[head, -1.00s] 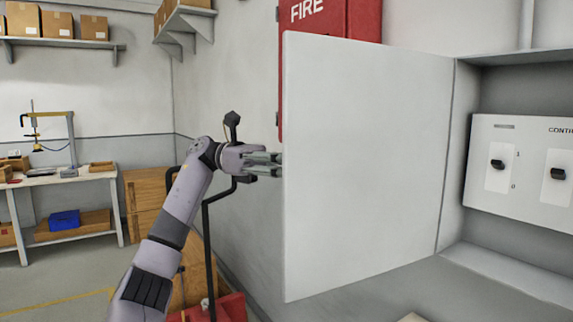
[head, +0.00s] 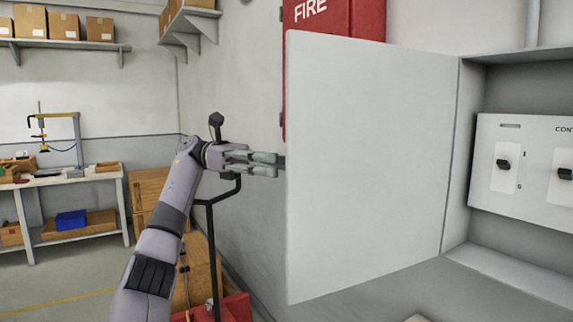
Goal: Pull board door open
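The board door (head: 370,165) is a plain light grey panel. It stands swung well open, hinged on its right side to the board box (head: 462,150). My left gripper (head: 277,164) is just left of the door's free edge. Its two fingers point right with a narrow gap between them, and I see nothing held there. A small dark piece shows between the fingertips and the door edge; the door's far face and any handle on it are hidden. The control panel (head: 530,165) with dark switches shows inside the box. My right gripper is not in view.
A red fire cabinet (head: 367,20) hangs on the wall behind the door. A black stand (head: 213,240) and a red base (head: 237,306) are beside my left arm. Wooden crates (head: 148,192) and a workbench (head: 75,178) stand at the left.

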